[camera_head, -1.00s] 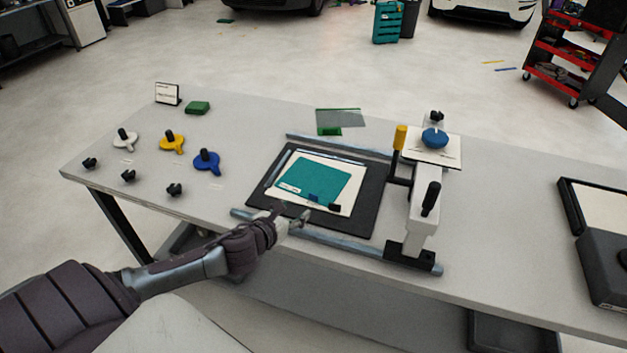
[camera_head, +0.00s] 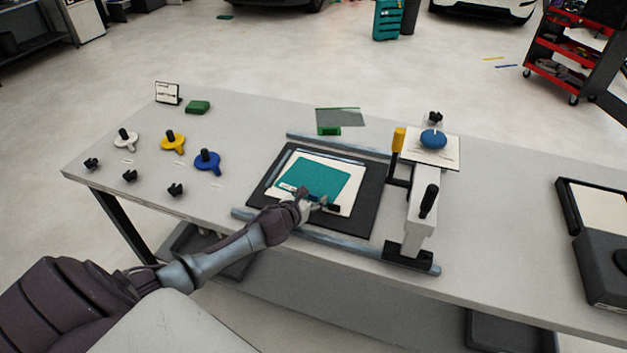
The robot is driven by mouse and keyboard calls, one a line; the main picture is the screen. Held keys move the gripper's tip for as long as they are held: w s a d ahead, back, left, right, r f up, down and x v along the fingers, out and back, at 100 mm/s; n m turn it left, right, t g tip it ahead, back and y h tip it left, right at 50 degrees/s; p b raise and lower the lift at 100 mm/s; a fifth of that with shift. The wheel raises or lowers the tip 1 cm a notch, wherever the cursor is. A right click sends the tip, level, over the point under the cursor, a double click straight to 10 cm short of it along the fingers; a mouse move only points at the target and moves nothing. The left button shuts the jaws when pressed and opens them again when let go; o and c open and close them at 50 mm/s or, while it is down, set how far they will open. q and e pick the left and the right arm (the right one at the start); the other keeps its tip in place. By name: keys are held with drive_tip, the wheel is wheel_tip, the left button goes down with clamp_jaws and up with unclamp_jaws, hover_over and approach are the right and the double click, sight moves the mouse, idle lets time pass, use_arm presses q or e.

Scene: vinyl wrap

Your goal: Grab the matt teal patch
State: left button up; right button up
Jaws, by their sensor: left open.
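The matt teal patch (camera_head: 315,176) lies flat on a white sheet (camera_head: 347,205) on a black mat (camera_head: 372,200) in the middle of the table. A small white label is at its lower left corner. My left gripper (camera_head: 325,203) is open over the near edge of the patch and partly hides that edge. I cannot tell whether the fingers touch the patch. My right gripper is not in view.
Metal rails (camera_head: 340,250) run along the mat's near and far sides. A press-like frame (camera_head: 421,215) stands to the right. White, yellow (camera_head: 173,141) and blue (camera_head: 207,161) handled pieces sit at left. A dark box (camera_head: 600,260) is at far right.

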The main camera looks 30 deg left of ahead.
use_arm(q)
drive_tip(key=shift+s, duration=0.1)
drive_tip(key=c, duration=0.9)
drive_tip(key=shift+o, duration=0.2)
